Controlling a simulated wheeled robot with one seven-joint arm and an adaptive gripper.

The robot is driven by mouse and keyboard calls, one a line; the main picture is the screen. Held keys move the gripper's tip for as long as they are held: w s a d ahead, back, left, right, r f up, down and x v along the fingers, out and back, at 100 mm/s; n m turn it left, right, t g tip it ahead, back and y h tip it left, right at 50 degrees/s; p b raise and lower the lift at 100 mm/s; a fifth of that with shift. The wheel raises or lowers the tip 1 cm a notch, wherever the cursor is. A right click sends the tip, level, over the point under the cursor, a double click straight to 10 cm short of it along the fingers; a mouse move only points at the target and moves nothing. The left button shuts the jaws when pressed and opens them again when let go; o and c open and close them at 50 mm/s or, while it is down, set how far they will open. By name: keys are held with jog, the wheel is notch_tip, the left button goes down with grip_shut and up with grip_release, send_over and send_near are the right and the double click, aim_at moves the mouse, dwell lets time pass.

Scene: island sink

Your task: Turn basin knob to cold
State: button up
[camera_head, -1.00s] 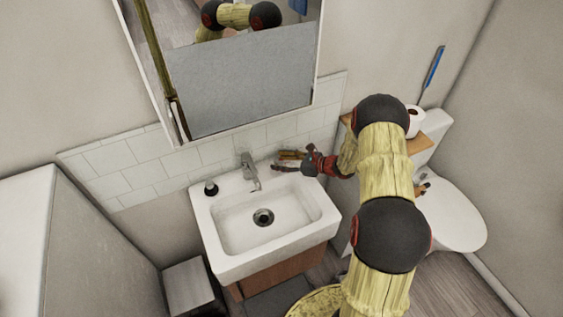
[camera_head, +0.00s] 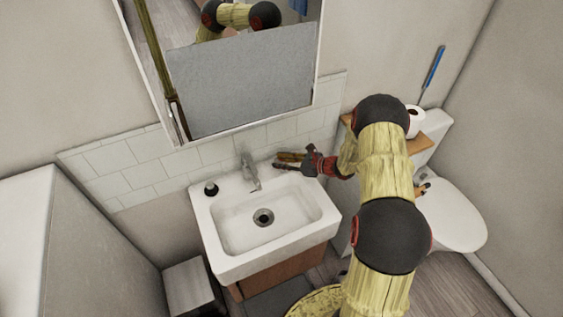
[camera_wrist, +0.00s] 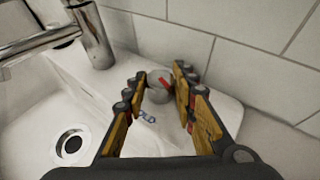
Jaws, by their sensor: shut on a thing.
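The basin knob (camera_wrist: 157,95) is a small grey round knob on the sink's back ledge, seen in the wrist view. A red mark shows near its top, and a blue mark (camera_wrist: 147,117) lies on the ledge in front of it. My gripper (camera_wrist: 159,79) has one finger on each side of the knob and is shut on it. In the head view my gripper (camera_head: 278,160) is at the back right of the white sink (camera_head: 225,250), and the knob is too small or hidden to make out there.
The metal faucet (camera_head: 250,170) stands left of my gripper, and also shows in the wrist view (camera_wrist: 93,38). The tiled wall (camera_wrist: 240,45) is close behind the knob. A dark soap bottle (camera_head: 211,189) stands on the sink's left back corner. The bowl is empty.

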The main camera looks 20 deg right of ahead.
jog(key=shift+a+m+h, duration=0.1)
jog(key=shift+m+h, duration=0.2)
jog(key=shift+h, duration=0.1)
jog(key=m+h+b, duration=0.1)
jog(key=m+t+h+b, duration=0.1)
jog(key=h, duration=0.1)
jog(key=m+t+h+b, duration=0.1)
jog(key=m, duration=0.1)
jog(key=shift+s+a+f, duration=0.1)
jog(key=shift+s+a, duration=0.05)
jog(key=shift+a, duration=0.15)
jog(key=shift+m+h+b, duration=1.3)
jog(key=shift+m+h, duration=0.1)
jog(key=shift+h, duration=0.6)
jog(key=o, duration=1.2)
jog(key=shift+c, duration=0.2)
jog(key=v, duration=1.2)
jog(key=shift+f, duration=0.1)
